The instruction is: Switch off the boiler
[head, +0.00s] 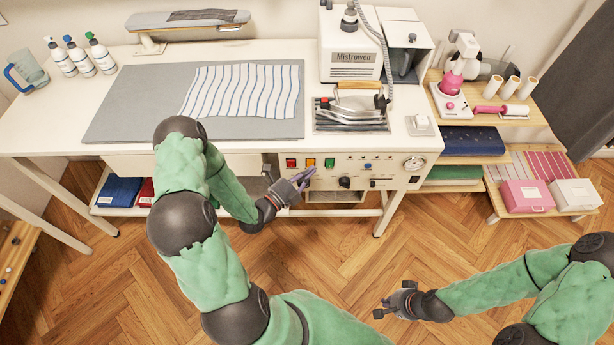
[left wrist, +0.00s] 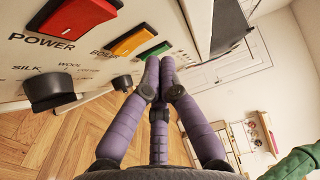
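The ironing station's front panel (head: 385,161) carries a red switch (head: 291,162), an orange switch (head: 311,162) and a green switch (head: 329,163). In the left wrist view the red switch (left wrist: 76,18) is labelled POWER. The orange switch (left wrist: 135,38) has a partly readable label starting "BO". The green switch (left wrist: 153,53) is beyond it. My left gripper (head: 312,172) has its fingers together, empty, just below the orange and green switches; contact is unclear. Its fingertips (left wrist: 160,66) show near the green switch. My right gripper (head: 388,299) appears open and empty over the floor.
A dark knob (left wrist: 50,91) projects below the red switch. The iron (head: 350,112) and steam unit (head: 350,55) stand on the table above the panel. Striped cloth (head: 243,90) lies on the grey mat. The floor in front is clear.

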